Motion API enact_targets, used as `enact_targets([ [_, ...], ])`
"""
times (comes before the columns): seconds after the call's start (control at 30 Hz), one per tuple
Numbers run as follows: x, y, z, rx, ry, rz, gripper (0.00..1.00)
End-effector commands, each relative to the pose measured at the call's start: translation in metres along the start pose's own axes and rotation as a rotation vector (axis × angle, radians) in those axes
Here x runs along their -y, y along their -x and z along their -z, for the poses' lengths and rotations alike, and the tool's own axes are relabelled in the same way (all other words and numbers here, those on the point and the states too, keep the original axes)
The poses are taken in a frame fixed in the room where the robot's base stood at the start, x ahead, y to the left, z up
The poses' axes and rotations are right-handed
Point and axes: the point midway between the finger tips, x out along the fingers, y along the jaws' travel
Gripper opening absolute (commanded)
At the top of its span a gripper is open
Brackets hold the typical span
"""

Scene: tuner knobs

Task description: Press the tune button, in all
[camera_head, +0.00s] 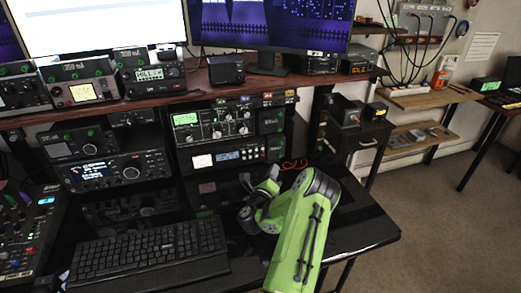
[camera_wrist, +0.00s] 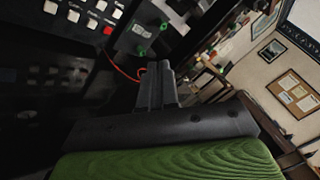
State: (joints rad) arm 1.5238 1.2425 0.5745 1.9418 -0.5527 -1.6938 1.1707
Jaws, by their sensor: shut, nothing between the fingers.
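In the wrist view my gripper (camera_wrist: 160,68) is shut and empty, its dark fingers together and pointing up toward the rack. A dark panel of small white push buttons (camera_wrist: 92,23) with one red button (camera_wrist: 108,31) shows at the upper left of that view, apart from the fingertips. The labels are too small to read, so I cannot tell which button is tune. In the head view the tuner unit with a lit green meter and several knobs (camera_head: 213,124) sits in the rack. My green arm reaches up in front of the desk, below and right of this unit.
A keyboard (camera_head: 148,252) lies on the black desk, left of my arm. Radios (camera_head: 103,172) and other units fill the rack at left. A red cable (camera_wrist: 123,73) hangs close left of my fingers. Floor (camera_head: 440,215) is clear at right.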

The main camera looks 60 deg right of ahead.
Motion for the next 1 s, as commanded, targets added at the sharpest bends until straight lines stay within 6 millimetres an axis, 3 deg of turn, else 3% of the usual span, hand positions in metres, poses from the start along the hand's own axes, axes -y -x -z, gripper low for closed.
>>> enact_targets([
  [0.6, -0.033, -0.061, -0.035, 0.002, -0.001, -0.001, 0.00],
  [1.0, -0.038, -0.069, -0.038, 0.001, 0.002, -0.002, 0.00],
])
